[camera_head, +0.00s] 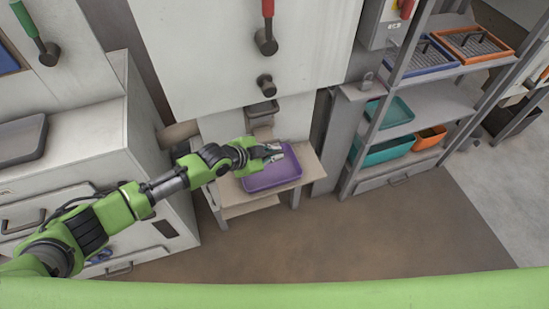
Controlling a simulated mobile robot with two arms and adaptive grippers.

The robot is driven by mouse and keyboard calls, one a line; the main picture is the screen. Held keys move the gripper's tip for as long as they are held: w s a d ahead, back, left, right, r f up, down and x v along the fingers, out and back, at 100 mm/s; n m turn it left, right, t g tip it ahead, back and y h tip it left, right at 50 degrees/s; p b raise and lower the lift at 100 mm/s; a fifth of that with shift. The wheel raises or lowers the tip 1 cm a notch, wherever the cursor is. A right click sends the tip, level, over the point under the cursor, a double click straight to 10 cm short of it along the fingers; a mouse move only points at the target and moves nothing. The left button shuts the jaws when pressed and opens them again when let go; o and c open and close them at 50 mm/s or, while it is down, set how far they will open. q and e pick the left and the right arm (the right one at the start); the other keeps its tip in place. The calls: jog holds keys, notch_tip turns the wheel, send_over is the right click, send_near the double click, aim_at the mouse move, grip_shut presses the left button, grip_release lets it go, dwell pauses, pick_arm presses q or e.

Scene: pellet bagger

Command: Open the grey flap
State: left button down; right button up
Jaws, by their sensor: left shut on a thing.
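A grey spout (262,107) sticks out of the light machine front. What looks like the grey flap (262,133) hangs below it, over the back of the purple tray (272,181). My left gripper (277,152) reaches in from the left, just under the flap and above the tray's back part. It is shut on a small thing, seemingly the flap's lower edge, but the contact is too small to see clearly. The gripper hides part of the tray's back rim. My right gripper is not in view.
The tray stands on a small light table (306,160). A grey shelf rack (435,105) with blue, orange and teal trays stands on the right. A light cabinet (85,150) stands on the left. The brown floor in front is clear.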

pick_arm(q)
jog(key=shift+w+r+g, duration=0.1)
jog(key=shift+r+g, duration=0.1)
jog(key=shift+g, duration=0.1)
jog(key=shift+r, duration=0.1)
jog(key=c, duration=2.2)
grip_release()
jog(key=shift+o, duration=0.2)
jog(key=v, duration=1.2)
